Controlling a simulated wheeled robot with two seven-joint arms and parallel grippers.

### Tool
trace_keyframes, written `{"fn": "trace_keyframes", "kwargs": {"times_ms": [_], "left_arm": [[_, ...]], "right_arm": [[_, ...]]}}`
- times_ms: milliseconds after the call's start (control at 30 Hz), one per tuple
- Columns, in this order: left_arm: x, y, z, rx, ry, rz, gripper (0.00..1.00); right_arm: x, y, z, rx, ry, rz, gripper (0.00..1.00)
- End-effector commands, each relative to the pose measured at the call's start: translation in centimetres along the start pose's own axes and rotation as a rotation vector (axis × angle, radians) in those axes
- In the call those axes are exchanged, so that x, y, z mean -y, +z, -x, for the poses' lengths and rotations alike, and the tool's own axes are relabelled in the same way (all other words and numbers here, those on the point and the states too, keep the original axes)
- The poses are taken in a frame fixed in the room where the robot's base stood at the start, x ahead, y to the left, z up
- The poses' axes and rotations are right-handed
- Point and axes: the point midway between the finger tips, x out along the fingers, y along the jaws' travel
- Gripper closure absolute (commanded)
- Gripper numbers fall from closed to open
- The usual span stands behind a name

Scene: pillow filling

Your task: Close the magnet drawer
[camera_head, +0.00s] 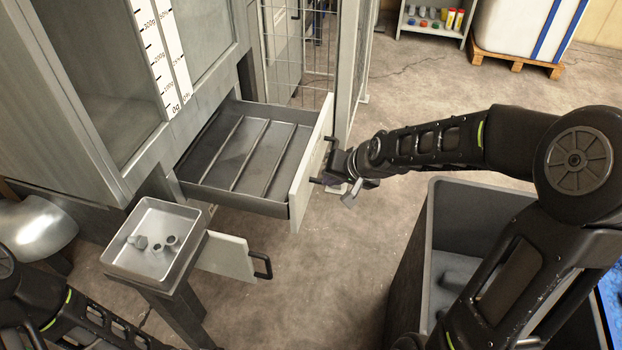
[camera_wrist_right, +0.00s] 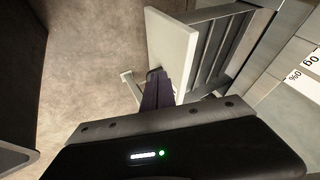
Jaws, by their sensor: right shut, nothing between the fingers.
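The magnet drawer (camera_head: 243,150) is pulled out of the grey machine cabinet in the head view. Inside it, long metal bars lie front to back with dark gaps between them. Its pale front panel (camera_head: 309,176) faces right and bears a dark handle. My right gripper (camera_head: 335,180) is shut and empty at this panel, beside the handle; I cannot tell whether it touches. In the right wrist view its dark fingers (camera_wrist_right: 157,90) reach up to the white panel (camera_wrist_right: 172,52), with the open drawer (camera_wrist_right: 222,50) behind it. My left arm shows at the lower left, but its gripper is out of view.
A metal tray (camera_head: 128,262) with several small parts stands on a post at front left. Beside it a lower pale panel (camera_head: 228,258) with a handle juts out. A dark open bin (camera_head: 428,215) stands below my right arm.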

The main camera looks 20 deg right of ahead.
Motion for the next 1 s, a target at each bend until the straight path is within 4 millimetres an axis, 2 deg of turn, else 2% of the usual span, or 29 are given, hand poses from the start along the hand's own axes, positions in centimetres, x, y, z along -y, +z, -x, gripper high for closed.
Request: {"fn": "trace_keyframes", "kwargs": {"times_ms": [33,100,300,500,1000], "left_arm": [[0.2,0.0,-0.6,0.0,0.0,0.0,0.49],[0.3,0.0,-0.9,0.0,0.0,0.001,0.49],[0.6,0.0,-1.5,0.0,0.0,0.001,0.49],[0.8,0.0,-2.0,0.0,0.0,0.002,0.49],[0.8,0.0,-2.1,0.0,0.0,0.002,0.49]], "right_arm": [[0.0,0.2,-1.5,0.004,-0.003,0.003,1.0],[0.1,0.3,-3.1,0.004,-0.003,0.004,1.0],[2.1,0.1,-3.8,0.0,-0.003,0.007,1.0],[3.4,0.0,-4.3,-0.001,-0.001,0.003,1.0],[3.6,0.0,-4.5,-0.001,0.0,0.001,1.0]]}}
